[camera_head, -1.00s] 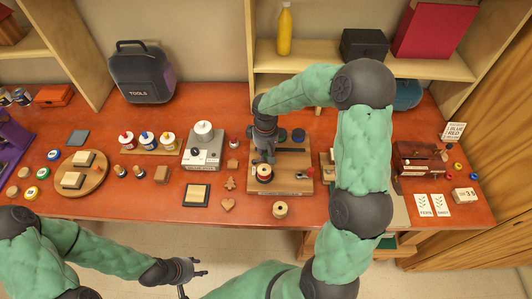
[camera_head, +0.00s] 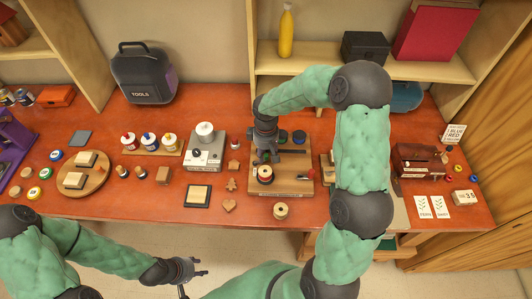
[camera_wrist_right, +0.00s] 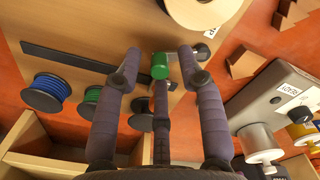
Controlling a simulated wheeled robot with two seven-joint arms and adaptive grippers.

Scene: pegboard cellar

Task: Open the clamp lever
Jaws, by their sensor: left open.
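The clamp lever appears to be the green-capped handle (camera_wrist_right: 160,66) on the wooden board (camera_wrist_right: 115,22) in the right wrist view. A small label lies beside it. My right gripper (camera_head: 266,157) is over the board in the head view. Its fingers (camera_wrist_right: 157,72) are spread, with the green cap between them and a clear gap on both sides. The cap is mostly hidden by the gripper in the head view. My left gripper (camera_head: 192,272) is open and empty in front of the table.
Blue (camera_wrist_right: 48,91) and green spools lie beyond a black strip (camera_wrist_right: 75,60). A grey device (camera_head: 206,150) stands to the left.

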